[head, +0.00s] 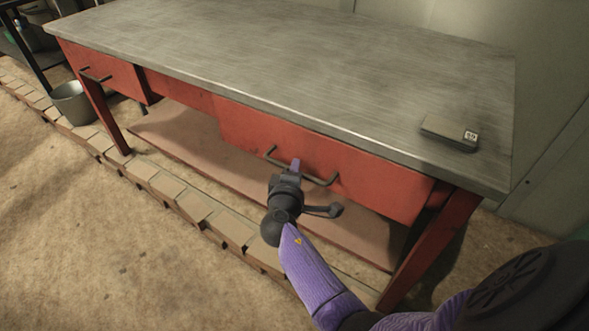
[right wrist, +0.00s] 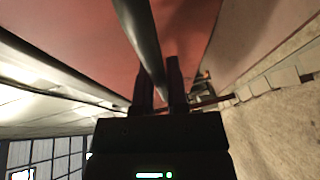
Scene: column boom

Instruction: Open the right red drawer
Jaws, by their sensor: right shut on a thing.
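The right red drawer (head: 325,160) is in the front of the metal-topped workbench, right of centre in the head view. Its front looks flush or nearly so with the bench; I cannot tell whether it stands out a little. A dark bar handle (head: 320,180) runs across its front. In the right wrist view the handle (right wrist: 143,45) passes between the fingers (right wrist: 159,80), with the red drawer front (right wrist: 90,45) behind. My left gripper is not in view.
The grey benchtop (head: 300,60) carries a small box (head: 450,132) at the right. A left red drawer (head: 105,75) has its own handle. A bucket (head: 74,103) stands at the left. Bricks (head: 190,207) line the floor before the bench. The floor (head: 110,250) in front is clear.

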